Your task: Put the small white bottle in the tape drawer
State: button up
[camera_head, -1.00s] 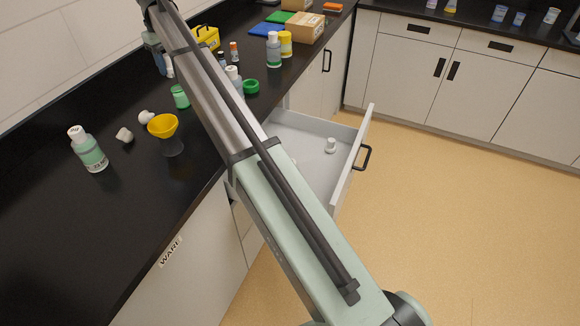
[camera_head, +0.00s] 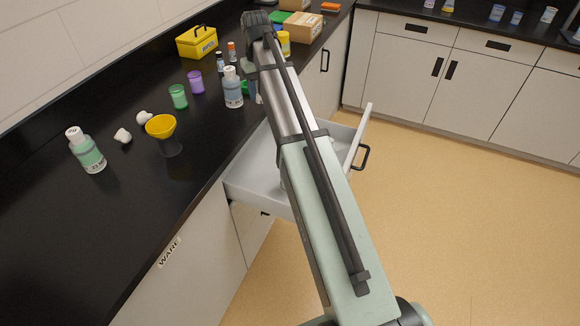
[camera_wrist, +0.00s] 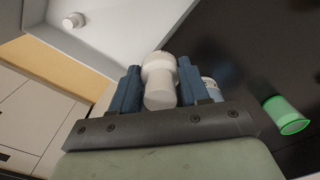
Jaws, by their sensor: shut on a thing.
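The small white bottle (camera_wrist: 159,82) is between the two blue fingers of my gripper (camera_wrist: 158,76) in the wrist view, and the fingers are shut on it. An open drawer (camera_wrist: 122,22) shows at the upper left there, apart from the bottle. In the head view the open drawer (camera_head: 251,184) has a light grey inside and a dark handle on its front. My arm crosses it and hides part of its inside. My gripper is mostly hidden behind my arm in the head view. I cannot read any label on the open drawer.
A small white piece (camera_wrist: 73,20) lies in the drawer. On the black counter (camera_head: 110,235) stand a blue-grey bottle (camera_head: 233,92), green cup (camera_head: 178,97), purple cup (camera_head: 196,82), yellow funnel (camera_head: 161,127) and green-liquid bottle (camera_head: 88,152). A yellow box (camera_head: 197,42) stands farther back.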

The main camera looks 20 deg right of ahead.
jog(key=s+d+f, duration=0.2)
jog(key=s+f, duration=0.9)
jog(key=shift+w+d+f+m, duration=1.35)
jog(key=shift+d+f+m, duration=1.35)
jog(key=shift+d+f, duration=2.45)
jog(key=shift+f, duration=1.15)
jog(key=shift+d+f, duration=0.25)
jog(key=shift+f, duration=1.15)
jog(key=shift+d+f, duration=0.2)
jog(key=shift+f, duration=1.15)
jog(key=shift+f, duration=0.15)
jog(key=o, duration=1.1)
jog(key=shift+c, duration=0.2)
notch_tip(320, 180, up, 12)
